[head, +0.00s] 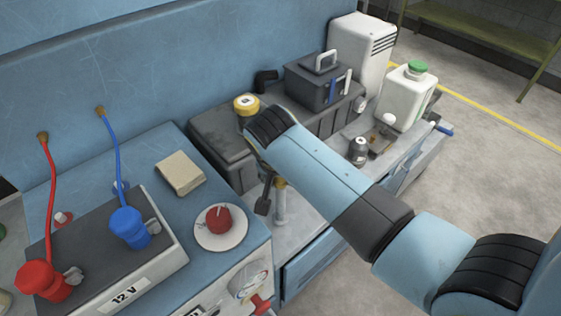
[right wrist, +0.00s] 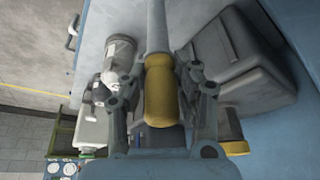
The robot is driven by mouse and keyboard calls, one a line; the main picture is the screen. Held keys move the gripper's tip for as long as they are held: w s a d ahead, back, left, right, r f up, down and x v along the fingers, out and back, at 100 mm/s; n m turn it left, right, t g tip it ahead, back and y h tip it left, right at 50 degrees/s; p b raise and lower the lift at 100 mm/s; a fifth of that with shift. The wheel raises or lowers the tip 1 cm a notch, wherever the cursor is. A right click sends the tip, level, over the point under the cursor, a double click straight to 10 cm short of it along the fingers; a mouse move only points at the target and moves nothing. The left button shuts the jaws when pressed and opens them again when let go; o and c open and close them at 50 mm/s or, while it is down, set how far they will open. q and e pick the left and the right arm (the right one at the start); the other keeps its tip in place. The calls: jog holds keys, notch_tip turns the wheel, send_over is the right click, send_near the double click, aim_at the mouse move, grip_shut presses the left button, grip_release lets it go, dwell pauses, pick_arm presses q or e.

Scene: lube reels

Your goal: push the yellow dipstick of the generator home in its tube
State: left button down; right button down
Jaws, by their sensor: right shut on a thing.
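The dipstick's yellow handle (right wrist: 160,95) is between the two fingers of my right gripper (right wrist: 155,82) in the right wrist view, and the gripper is shut on it. The pale grey tube (right wrist: 156,28) is in line with the handle, at its narrow end. Whether a gap is left between handle and tube I cannot tell. In the head view, a small part of the yellow handle (head: 281,183) shows above the upright pale tube (head: 281,208), beside a dark finger of my right gripper (head: 270,195). My forearm hides the rest. My left gripper is not in view.
A yellow cap (head: 246,103) sits on the dark generator block (head: 215,135) behind my wrist. A grey box (head: 312,85), a white jug with green cap (head: 405,98) and a small canister (head: 358,151) stand right. A 12 V battery (head: 75,245) stands left.

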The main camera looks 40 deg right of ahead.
jog(key=c, duration=0.9)
grip_release()
jog(key=shift+r, duration=0.1)
